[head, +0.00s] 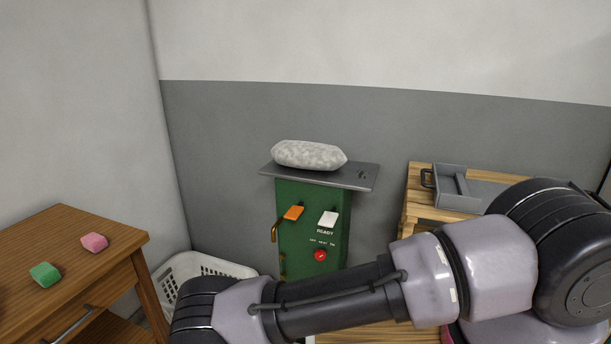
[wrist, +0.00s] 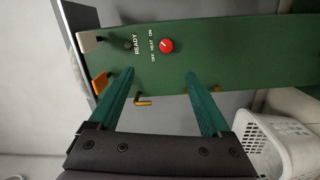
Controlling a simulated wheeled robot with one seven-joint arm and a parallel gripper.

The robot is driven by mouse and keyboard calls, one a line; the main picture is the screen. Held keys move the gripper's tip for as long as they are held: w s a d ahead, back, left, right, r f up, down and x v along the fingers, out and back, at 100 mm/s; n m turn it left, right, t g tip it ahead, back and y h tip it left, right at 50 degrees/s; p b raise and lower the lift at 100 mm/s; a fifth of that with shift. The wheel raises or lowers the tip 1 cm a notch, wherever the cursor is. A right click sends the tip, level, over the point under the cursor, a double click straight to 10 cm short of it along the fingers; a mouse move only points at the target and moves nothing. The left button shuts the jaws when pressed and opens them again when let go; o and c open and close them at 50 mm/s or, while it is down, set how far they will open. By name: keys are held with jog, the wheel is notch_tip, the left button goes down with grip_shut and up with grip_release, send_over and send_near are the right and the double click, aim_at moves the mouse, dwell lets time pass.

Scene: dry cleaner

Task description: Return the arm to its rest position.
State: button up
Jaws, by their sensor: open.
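My gripper (wrist: 160,76) shows in the wrist view with its two teal fingers spread apart and nothing between them. It faces the green front of a machine (wrist: 235,62), and the fingers overlap the panel in the picture; I cannot tell how much gap there is. In the head view my arm (head: 335,302) stretches from the right edge across the bottom to the lower left, in front of the green machine (head: 300,232). The gripper itself does not show in the head view.
A pale padded bundle (head: 308,155) lies on the machine's grey top plate (head: 362,178). A white basket (head: 215,266) stands left of the machine. A wooden table (head: 60,238) holds a pink block (head: 94,242) and a green block (head: 45,274). A grey tray (head: 455,199) sits right.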

jog(key=w+d+r+m+g, duration=0.2)
jog(key=d+r+m+g, duration=0.25)
jog(key=r, duration=0.85)
jog(key=w+d+r+m+g+y, duration=0.1)
jog(key=w+d+r+m+g, duration=0.4)
jog(key=r, duration=0.8)
jog(key=d+r+m+g, duration=0.25)
jog(key=r+g, duration=0.45)
jog(key=r, duration=0.6)
jog(key=s+d+r+m+t+y, duration=0.1)
jog(key=s+d+r+y, duration=0.2)
jog(key=d+r, duration=0.4)
jog(key=s+d+r+m+t+y, duration=0.1)
jog(key=s+d+r+y, duration=0.25)
jog(key=r, duration=0.55)
jog(key=s+d+r+t+y, duration=0.1)
jog(key=s+d+r+t, duration=0.1)
jog(key=s+d+r, duration=0.1)
jog(key=s+d+r+m+t+y, duration=0.1)
jog(key=s+d+r+t, duration=0.2)
jog(key=s+r, duration=0.3)
jog(key=shift+s+r, duration=0.25)
jog(key=shift+s, duration=0.55)
